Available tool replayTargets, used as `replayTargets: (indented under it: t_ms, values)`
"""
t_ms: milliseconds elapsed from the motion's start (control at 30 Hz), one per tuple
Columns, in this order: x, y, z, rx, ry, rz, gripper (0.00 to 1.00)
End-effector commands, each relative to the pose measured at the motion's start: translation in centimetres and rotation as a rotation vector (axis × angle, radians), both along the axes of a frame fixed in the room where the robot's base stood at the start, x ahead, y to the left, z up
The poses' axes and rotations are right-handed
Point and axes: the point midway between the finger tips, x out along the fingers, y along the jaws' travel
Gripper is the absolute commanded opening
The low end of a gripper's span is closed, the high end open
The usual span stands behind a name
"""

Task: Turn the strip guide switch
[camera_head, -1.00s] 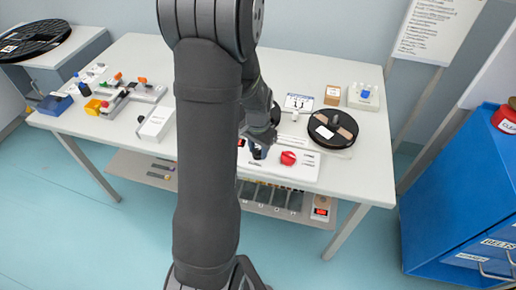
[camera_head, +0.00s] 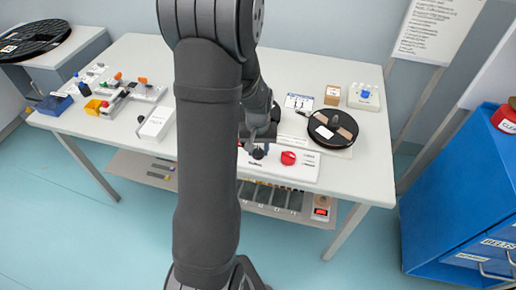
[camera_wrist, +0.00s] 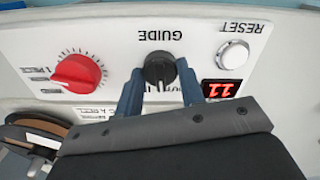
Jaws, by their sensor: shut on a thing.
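The strip guide switch (camera_wrist: 159,66) is a small black knob on a white panel, next to the word GUIDE, which appears upside down in the wrist view. My gripper (camera_wrist: 160,76) has its two blue-grey fingers on either side of the knob and is shut on it. In the head view my gripper (camera_head: 258,149) is low at the panel, left of the red knob, with the dark guide knob (camera_head: 258,154) at its tips. My arm hides part of the panel there.
The white panel (camera_wrist: 110,45) also carries a red dial (camera_wrist: 77,73), a grey RESET button (camera_wrist: 233,54) and a lit red display (camera_wrist: 220,89). A black reel (camera_head: 333,128) lies behind the panel. A white box (camera_head: 156,122) stands left of my arm.

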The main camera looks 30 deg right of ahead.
Motion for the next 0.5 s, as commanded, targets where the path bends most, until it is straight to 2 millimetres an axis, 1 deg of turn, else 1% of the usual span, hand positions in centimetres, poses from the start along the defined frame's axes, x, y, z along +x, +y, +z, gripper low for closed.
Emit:
replayTargets:
  t_ms: [200,500]
  values:
    - [0.00,-0.02,0.02,0.000,0.000,0.180,0.13]
    - [0.00,-0.02,0.02,0.000,0.000,0.353,0.13]
